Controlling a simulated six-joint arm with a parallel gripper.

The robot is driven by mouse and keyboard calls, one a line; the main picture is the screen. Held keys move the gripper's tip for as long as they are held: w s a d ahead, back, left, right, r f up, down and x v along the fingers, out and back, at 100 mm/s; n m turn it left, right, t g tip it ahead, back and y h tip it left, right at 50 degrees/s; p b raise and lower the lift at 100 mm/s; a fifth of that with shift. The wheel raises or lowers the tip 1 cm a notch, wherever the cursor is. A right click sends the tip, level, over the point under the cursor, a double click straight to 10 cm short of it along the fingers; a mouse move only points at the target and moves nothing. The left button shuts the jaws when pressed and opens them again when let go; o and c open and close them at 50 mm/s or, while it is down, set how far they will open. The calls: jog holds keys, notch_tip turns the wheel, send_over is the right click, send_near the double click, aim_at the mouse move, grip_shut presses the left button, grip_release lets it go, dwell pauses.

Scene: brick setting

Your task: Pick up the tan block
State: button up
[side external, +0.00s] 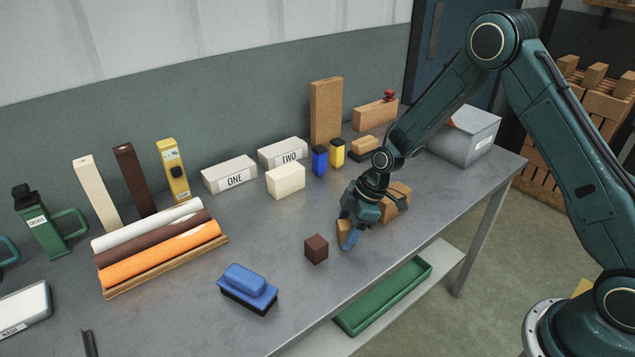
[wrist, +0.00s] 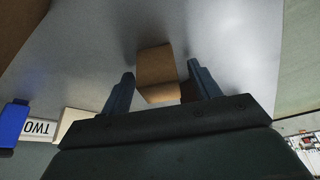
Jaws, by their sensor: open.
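A small tan block (side external: 343,231) is on the grey table, partly hidden by my fingers in the side view. In the wrist view the tan block (wrist: 157,70) lies between my two fingers, with gaps on both sides. My gripper (side external: 350,228) is open and points down over the block at table height. In the wrist view my gripper (wrist: 160,78) has its fingers spread around the block. Another larger tan-brown block (side external: 396,203) stands behind my gripper, partly covered by it.
A dark brown cube (side external: 316,249) sits just left of my gripper. A blue brush (side external: 248,287) lies near the front edge. A cream block (side external: 286,180), blue bottle (side external: 319,160) and yellow bottle (side external: 337,152) stand behind. A green tray (side external: 385,297) is below the table edge.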

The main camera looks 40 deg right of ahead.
aim_at(347, 224)
jog(key=c, duration=1.1)
jog(key=shift+r, duration=0.15)
notch_tip(347, 224, up, 20)
jog(key=shift+f, duration=0.1)
dwell(0.5)
